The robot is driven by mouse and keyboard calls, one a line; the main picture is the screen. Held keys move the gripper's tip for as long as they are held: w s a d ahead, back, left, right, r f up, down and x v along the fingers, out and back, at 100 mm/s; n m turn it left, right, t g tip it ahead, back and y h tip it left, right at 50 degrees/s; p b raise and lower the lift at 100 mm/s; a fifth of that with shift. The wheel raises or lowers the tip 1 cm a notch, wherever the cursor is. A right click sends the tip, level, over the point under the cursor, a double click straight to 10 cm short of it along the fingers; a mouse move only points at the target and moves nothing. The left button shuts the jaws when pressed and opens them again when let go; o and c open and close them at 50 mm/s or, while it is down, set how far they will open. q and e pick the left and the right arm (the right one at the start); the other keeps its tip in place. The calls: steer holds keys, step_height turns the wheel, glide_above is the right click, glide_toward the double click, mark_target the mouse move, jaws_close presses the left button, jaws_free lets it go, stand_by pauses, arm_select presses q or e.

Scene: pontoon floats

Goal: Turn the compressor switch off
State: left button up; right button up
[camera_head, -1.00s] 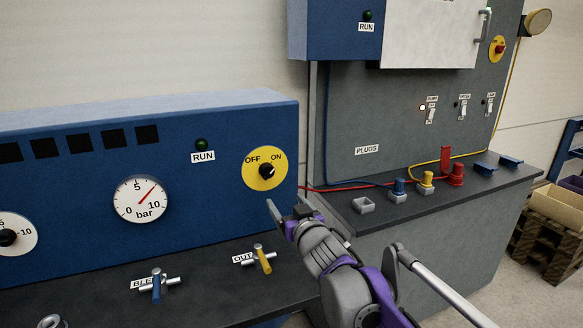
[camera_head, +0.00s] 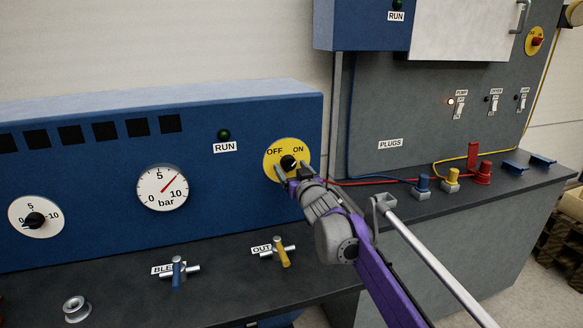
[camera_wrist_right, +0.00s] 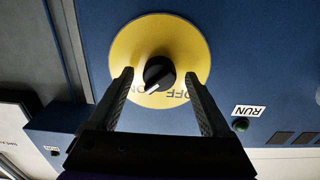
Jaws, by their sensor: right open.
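The compressor switch is a black knob (camera_head: 288,162) on a round yellow plate (camera_head: 270,161) marked OFF and ON, on the blue panel. Its white mark points toward ON. The knob also shows in the right wrist view (camera_wrist_right: 159,72). My right gripper (camera_head: 291,170) is open in front of the lower part of the plate. In the right wrist view its fingers (camera_wrist_right: 159,76) stand on either side of the knob, with gaps to both. Whether the fingertips reach the knob's depth I cannot tell. My left gripper is out of view.
A pressure gauge (camera_head: 162,187) and a dark green RUN lamp (camera_head: 224,134) are left of the switch. Blue (camera_head: 177,273) and yellow (camera_head: 281,252) valve handles stand on the ledge below. A grey plug bench (camera_head: 470,230) with red and yellow cables is to the right.

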steer(key=shift+w, duration=0.2)
jaws_close()
stand_by(0.4)
